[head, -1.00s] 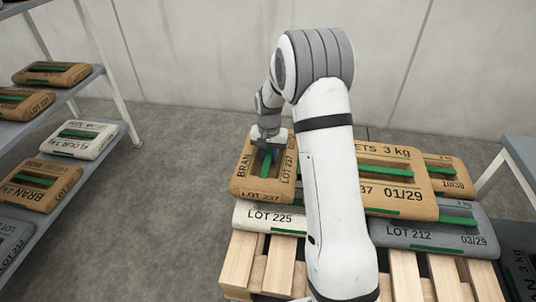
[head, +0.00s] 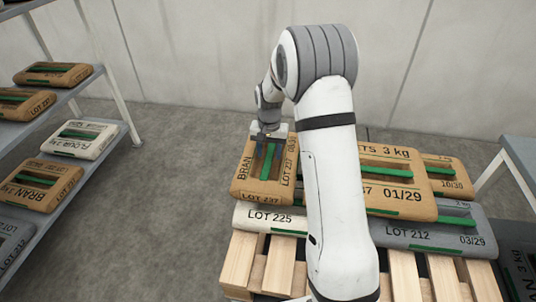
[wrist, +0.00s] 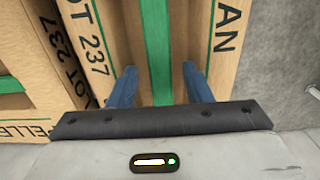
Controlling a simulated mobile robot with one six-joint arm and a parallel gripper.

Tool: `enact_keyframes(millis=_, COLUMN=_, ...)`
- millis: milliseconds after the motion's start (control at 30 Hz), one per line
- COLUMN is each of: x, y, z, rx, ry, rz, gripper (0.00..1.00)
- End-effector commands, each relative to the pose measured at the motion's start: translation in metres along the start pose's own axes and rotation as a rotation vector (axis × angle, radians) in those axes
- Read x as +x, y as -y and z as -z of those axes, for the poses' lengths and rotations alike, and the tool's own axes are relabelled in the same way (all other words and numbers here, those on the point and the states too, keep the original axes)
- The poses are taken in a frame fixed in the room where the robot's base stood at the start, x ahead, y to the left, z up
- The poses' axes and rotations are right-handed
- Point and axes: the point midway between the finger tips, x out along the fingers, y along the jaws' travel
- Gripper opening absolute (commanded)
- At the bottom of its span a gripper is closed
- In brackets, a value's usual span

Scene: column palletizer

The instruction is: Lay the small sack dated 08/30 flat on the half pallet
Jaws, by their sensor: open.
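A small brown BRAN sack (head: 247,186) marked LOT 237 lies flat on top of the stack on the wooden pallet (head: 239,262), at its far left. Its date, beside the lot number, is too small to read surely. My gripper (head: 266,146) is at the sack's far end, open. In the wrist view, the blue fingers of my gripper (wrist: 158,75) stand apart on either side of the sack's green strap (wrist: 155,40), holding nothing. The sack rests on a white sack marked LOT 225 (head: 262,217).
A larger brown sack (head: 400,196) dated 01/29 lies right of the BRAN sack, and a grey LOT 212 sack (head: 425,236) is below it. A shelf rack (head: 118,112) with several sacks stands left. Floor between rack and pallet is clear.

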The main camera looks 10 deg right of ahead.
Motion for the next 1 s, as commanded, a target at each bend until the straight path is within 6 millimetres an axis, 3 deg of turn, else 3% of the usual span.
enact_keyframes(millis=100, x=-0.032, y=0.000, z=0.001, rx=0.000, ry=-0.005, rz=0.002, gripper=0.45)
enact_keyframes(millis=300, x=-0.074, y=0.000, z=0.001, rx=0.000, ry=-0.003, rz=0.001, gripper=0.45)
enact_keyframes(millis=667, x=-0.113, y=-0.003, z=-0.007, rx=-0.009, ry=-0.004, rz=0.001, gripper=0.45)
enact_keyframes(millis=767, x=-0.130, y=-0.011, z=-0.026, rx=-0.037, ry=-0.016, rz=0.006, gripper=0.45)
enact_keyframes(millis=1000, x=-0.175, y=-0.047, z=-0.115, rx=-0.162, ry=-0.058, rz=0.017, gripper=0.45)
